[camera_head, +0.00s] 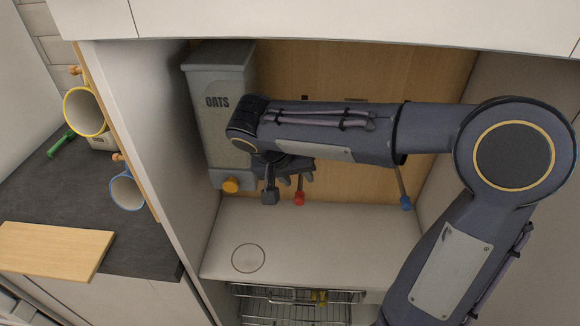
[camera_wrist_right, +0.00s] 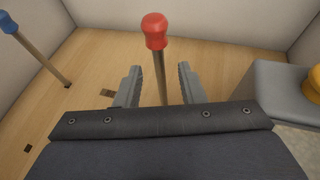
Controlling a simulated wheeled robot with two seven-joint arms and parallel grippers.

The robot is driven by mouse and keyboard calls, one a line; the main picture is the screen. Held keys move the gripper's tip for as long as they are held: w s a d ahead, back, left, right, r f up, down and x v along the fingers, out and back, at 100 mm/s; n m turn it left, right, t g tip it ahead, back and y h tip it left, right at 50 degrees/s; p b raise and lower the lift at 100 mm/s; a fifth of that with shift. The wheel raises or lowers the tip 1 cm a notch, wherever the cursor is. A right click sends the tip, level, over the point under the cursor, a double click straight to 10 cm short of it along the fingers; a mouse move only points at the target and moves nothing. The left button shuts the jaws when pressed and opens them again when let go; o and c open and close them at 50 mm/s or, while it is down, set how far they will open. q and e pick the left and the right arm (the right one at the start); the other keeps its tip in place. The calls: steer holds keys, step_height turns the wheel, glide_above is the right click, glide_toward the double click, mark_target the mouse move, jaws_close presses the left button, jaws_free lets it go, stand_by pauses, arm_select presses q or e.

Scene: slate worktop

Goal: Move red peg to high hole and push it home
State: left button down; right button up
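The red peg has a red knob (camera_head: 299,198) and a thin wooden shaft. In the right wrist view, its knob (camera_wrist_right: 154,30) stands out past the fingertips, and its shaft (camera_wrist_right: 161,78) passes between them. My right gripper (camera_head: 288,180) is at the peg in front of the wooden back panel (camera_head: 440,150). In the wrist view, the right gripper (camera_wrist_right: 159,82) is open, with a gap on each side of the shaft. The shaft's far end is hidden by the gripper body. A dark square hole (camera_wrist_right: 27,148) shows in the panel (camera_wrist_right: 95,65). My left gripper is out of view.
A blue-knobbed peg (camera_head: 405,203) sits in the panel to the right. A grey OATS dispenser (camera_head: 222,110) with a yellow knob (camera_head: 230,185) stands left. The white shelf (camera_head: 330,235) is mostly clear, bearing a round outline. Yellow (camera_head: 84,112) and blue (camera_head: 126,192) mugs hang outside, left.

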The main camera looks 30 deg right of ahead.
mark_target(298, 203)
steer(key=shift+w+d+f, duration=0.1)
steer(key=shift+d+f, duration=0.15)
steer(key=shift+f, duration=0.2)
steer(key=shift+c, duration=0.4)
jaws_close()
steer(key=shift+a, duration=0.15)
steer(key=shift+s+a+b, duration=0.3)
steer(key=shift+s+a, duration=0.2)
steer(key=shift+s, duration=0.35)
steer(key=shift+s+a+b, duration=0.35)
steer(key=shift+s+a, duration=0.15)
steer(key=shift+s, duration=0.4)
steer(key=shift+s+a+b, duration=0.3)
steer(key=shift+s+a, duration=0.2)
steer(key=shift+s, duration=0.35)
